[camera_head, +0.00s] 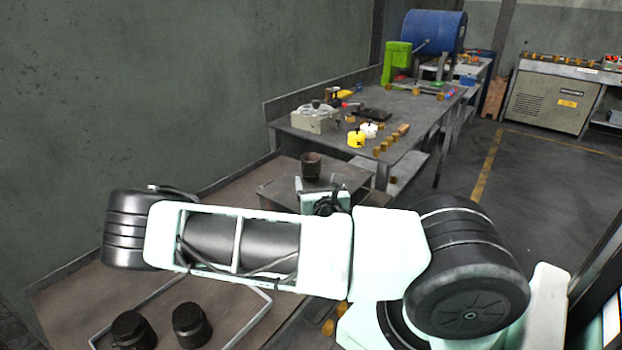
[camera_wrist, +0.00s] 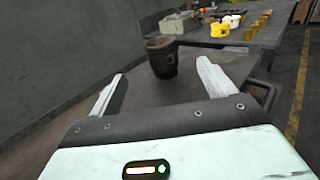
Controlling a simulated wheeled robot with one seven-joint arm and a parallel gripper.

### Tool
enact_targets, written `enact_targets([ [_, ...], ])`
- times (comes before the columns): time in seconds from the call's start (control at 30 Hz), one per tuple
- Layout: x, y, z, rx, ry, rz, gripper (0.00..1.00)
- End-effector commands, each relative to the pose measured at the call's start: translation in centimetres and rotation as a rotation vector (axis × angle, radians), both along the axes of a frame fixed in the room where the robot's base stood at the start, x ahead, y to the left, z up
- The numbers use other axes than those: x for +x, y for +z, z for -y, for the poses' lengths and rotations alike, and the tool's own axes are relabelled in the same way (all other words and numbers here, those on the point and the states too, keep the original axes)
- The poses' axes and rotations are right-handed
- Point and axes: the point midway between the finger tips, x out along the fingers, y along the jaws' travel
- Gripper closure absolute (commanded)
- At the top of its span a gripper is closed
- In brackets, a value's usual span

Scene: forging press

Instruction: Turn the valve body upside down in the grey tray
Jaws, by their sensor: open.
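A dark brownish, cup-shaped part (camera_head: 311,166), which looks like the valve body, stands upright on a grey flat-topped surface (camera_head: 275,190). In the wrist view the part (camera_wrist: 162,57) shows a wider rim at its top and a narrower base. My gripper (camera_wrist: 161,70) is open and empty. Its two pale fingers point towards the part, which appears between and beyond the fingertips, apart from both. In the head view my gripper (camera_head: 320,184) is partly hidden behind my arm. I cannot tell whether the grey surface is the tray.
A light-rimmed tray (camera_head: 256,312) at lower left holds two black cylindrical parts (camera_head: 191,325). A workbench (camera_head: 405,105) behind carries a grey box with round tops (camera_head: 315,118), yellow (camera_head: 356,139) and white pieces, and several brass pieces. A wall stands at left; floor is clear at right.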

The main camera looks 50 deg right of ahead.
Motion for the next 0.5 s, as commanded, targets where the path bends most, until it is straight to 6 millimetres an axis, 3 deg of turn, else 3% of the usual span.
enact_targets([
  [0.37,2.4,-0.5,2.2,0.0,-0.003,0.004,0.18],
  [0.5,4.6,0.4,4.0,0.001,-0.002,0.002,0.18],
])
